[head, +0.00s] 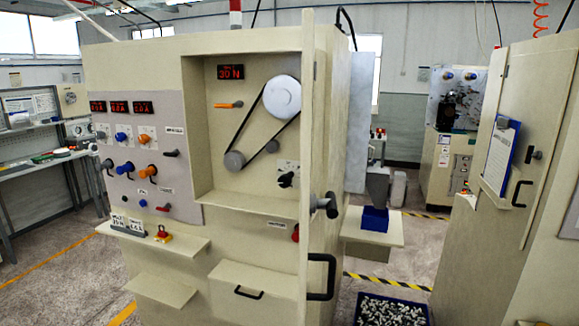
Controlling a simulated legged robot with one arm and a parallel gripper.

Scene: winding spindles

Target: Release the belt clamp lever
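In the head view, a beige machine has a recessed bay with a black belt (243,128) running around a large light pulley (282,97) and a smaller grey pulley (235,160). An orange lever (228,104) lies about level on the bay's back wall, left of the belt. A black rotary handle (286,180) on a pale plate sits at the bay's lower right. A small black lever (170,153) is on the grey panel to the left. The labels are too small to read, so I cannot tell for sure which is the clamp lever. My gripper is not in view.
A narrow door or panel edge with a black handle (321,277) stands upright at the bay's right. A small shelf (163,244) juts out at the lower left. A cabinet (505,190) stands at right, and a tray of small parts (390,311) lies on the floor.

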